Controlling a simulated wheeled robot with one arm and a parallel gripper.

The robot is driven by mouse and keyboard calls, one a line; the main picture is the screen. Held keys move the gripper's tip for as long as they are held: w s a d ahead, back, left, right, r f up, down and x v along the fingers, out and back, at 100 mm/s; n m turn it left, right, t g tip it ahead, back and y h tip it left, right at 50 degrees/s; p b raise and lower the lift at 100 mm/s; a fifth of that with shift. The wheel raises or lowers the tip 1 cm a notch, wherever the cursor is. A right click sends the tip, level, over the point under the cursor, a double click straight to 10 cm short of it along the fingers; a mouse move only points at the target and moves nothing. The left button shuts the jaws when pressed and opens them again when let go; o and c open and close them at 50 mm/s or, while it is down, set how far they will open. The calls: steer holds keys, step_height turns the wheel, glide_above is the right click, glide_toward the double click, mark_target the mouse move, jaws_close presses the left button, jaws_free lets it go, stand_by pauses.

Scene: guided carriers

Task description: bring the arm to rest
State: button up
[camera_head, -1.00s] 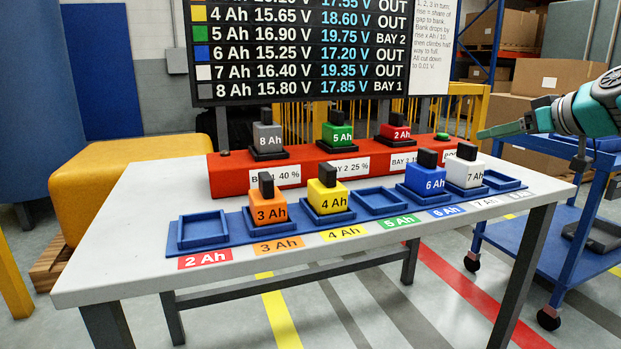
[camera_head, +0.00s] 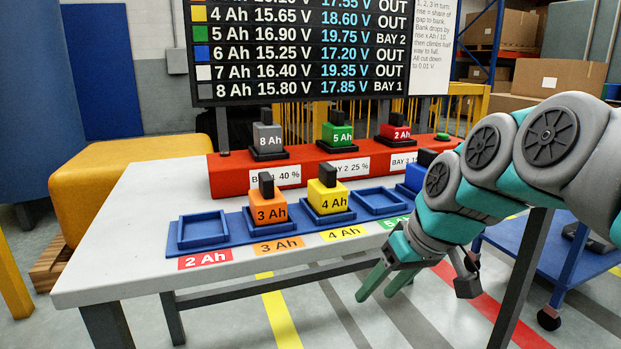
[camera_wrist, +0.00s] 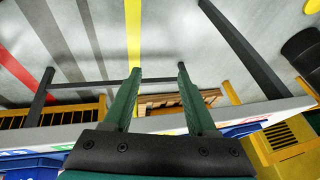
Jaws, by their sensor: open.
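My gripper (camera_head: 385,281) hangs at the table's front edge on the right side of the head view, pointing down and to the left. Its two green fingers are apart with nothing between them. It also shows in the wrist view (camera_wrist: 160,75), open and empty, with floor, table legs and the table edge beyond. My teal and grey arm covers the right part of the table, hiding the white block and most of the blue block (camera_head: 414,177).
The white table (camera_head: 130,240) holds an orange block (camera_head: 267,208) and a yellow block (camera_head: 327,201) on blue trays. A red rack (camera_head: 225,178) carries grey (camera_head: 267,138), green (camera_head: 337,137) and red (camera_head: 395,134) blocks. A blue cart (camera_head: 540,262) stands at the right.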

steer(key=s+d+f+m+g+h, duration=0.2)
steer(key=s+f, duration=0.6)
steer(key=s, duration=0.3)
steer(key=s+d+f+m+g+h, duration=0.1)
steer(key=s+f+m+g+h, duration=0.1)
steer(key=s+f, duration=0.6)
steer(key=s+g, duration=0.1)
steer(key=s, duration=0.3)
steer(key=shift+d+f, duration=0.4)
jaws_close()
stand_by(0.6)
